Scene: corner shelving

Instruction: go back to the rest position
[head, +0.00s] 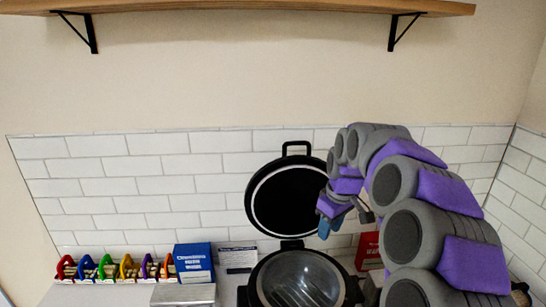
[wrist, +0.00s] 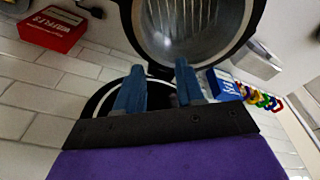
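My gripper (head: 330,226) is at the end of my purple and grey arm, in front of the tiled wall in the head view. In the wrist view its two blue fingers (wrist: 160,72) stand apart with nothing between them. A round black appliance shows behind and below it. Its black disc with a handle (head: 280,205) stands upright against the wall, left of my gripper. Its round lower part (head: 298,280), with a grey ridged inside, sits on the counter below. The ridged part also shows beyond the fingertips in the wrist view (wrist: 190,35), apart from them as far as I can tell.
A red box (head: 368,250) stands right of the appliance, partly behind my arm. A blue box (head: 194,262), a white card (head: 238,259) and a row of colored items (head: 115,268) stand to the left. A wooden shelf (head: 240,7) hangs above. The wall between is free.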

